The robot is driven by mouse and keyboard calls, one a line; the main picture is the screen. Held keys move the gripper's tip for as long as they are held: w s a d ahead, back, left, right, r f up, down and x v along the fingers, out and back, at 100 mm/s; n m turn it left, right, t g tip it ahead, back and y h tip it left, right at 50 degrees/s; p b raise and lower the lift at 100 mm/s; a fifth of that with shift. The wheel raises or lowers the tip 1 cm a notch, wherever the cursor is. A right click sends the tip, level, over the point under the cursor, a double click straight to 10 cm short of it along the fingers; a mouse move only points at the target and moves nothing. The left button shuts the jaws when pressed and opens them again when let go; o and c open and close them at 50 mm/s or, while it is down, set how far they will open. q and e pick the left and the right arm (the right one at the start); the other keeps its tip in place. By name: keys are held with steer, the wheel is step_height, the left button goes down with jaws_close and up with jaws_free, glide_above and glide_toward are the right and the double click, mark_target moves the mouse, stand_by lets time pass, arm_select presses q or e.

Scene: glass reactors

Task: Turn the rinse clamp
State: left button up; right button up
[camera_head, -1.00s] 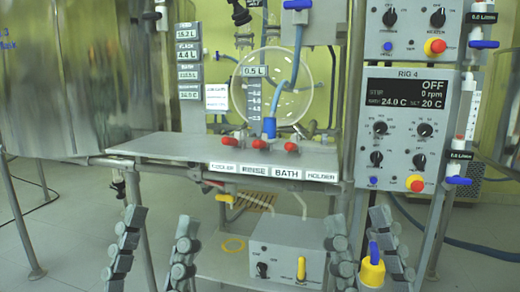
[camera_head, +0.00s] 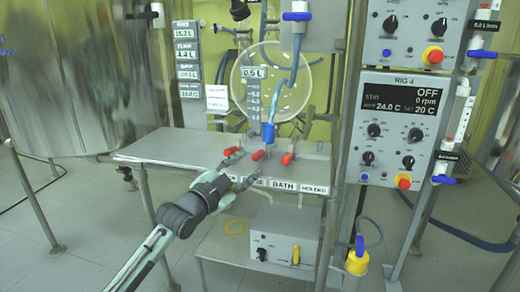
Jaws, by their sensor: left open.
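A row of red clamp handles lies along the metal shelf (camera_head: 165,149), above the labels on its front edge. The middle red handle (camera_head: 258,155) is nearest to the RINSE label, so I take it as the rinse clamp. The left red handle (camera_head: 230,151) and the right red handle (camera_head: 287,159) lie on either side. My left gripper (camera_head: 244,168) is open at the shelf's front edge, with its upper finger close to the left handle. It looks empty, and I cannot tell whether it touches a clamp. It partly hides the left labels. My right gripper is not in view.
A blue hose connector (camera_head: 268,132) stands just behind the middle handle. The BATH label (camera_head: 283,187) is clear to read. A control cabinet (camera_head: 392,130) reading OFF stands to the right. A metal vessel (camera_head: 75,80) is at the left, and a grey box (camera_head: 285,237) sits below.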

mark_target(263, 152)
arm_select(q)
steer(key=x, duration=0.7)
steer(key=shift+r, duration=0.15)
steer(key=shift+c, duration=0.2)
jaws_close()
